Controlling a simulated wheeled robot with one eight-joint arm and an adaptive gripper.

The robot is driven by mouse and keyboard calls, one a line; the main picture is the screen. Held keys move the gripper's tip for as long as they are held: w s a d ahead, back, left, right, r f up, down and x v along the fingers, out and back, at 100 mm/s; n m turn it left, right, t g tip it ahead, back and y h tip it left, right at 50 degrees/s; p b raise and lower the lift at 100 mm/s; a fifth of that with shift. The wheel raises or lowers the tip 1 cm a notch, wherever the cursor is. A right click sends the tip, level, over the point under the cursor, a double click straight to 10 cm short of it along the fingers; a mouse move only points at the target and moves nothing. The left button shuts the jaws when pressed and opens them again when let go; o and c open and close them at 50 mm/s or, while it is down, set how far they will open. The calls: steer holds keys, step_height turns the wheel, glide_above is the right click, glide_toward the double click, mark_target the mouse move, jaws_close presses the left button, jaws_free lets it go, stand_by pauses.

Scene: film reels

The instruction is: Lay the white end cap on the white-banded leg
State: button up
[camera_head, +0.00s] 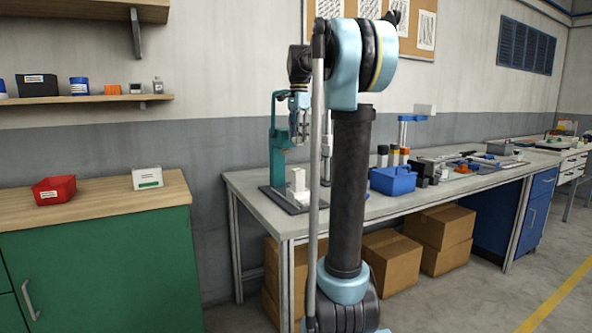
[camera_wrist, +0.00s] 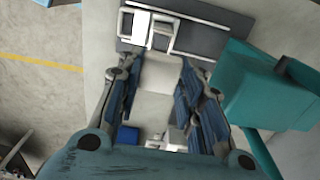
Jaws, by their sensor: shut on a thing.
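My gripper (camera_head: 299,110) is above the grey workbench, beside the teal stand. In the wrist view, my gripper (camera_wrist: 158,82) has its two fingers on either side of a pale, squarish piece, which appears to be the white end cap (camera_wrist: 162,75). Beyond the fingertips, a white upright block (camera_wrist: 140,26) stands on a dark base plate (camera_wrist: 205,38); the same white block (camera_head: 297,179) and dark base plate (camera_head: 279,200) show below my gripper in the head view. I cannot make out the white-banded leg with certainty. The held piece is above the bench, apart from the plate.
The teal stand (camera_head: 275,140) rises close beside my gripper and fills the right of the wrist view (camera_wrist: 265,90). A blue box (camera_head: 393,180) and small containers stand further right on the bench. A green cabinet (camera_head: 100,265) with a red bin (camera_head: 54,190) is at left.

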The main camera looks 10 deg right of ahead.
steer(key=shift+w+f, duration=0.1)
steer(key=shift+f, duration=4.7)
steer(key=o, duration=0.9)
steer(key=shift+a+f, duration=0.1)
steer(key=shift+c, duration=0.2)
step_height(320, 180, up, 12)
steer(key=shift+r, duration=0.15)
steer(key=s+f+n+t, duration=0.2)
steer(key=s+f+n, duration=1.2)
steer(key=s+f, duration=2.1)
step_height(320, 180, down, 3)
steer(key=shift+f+n, duration=0.1)
steer(key=shift+n, duration=0.2)
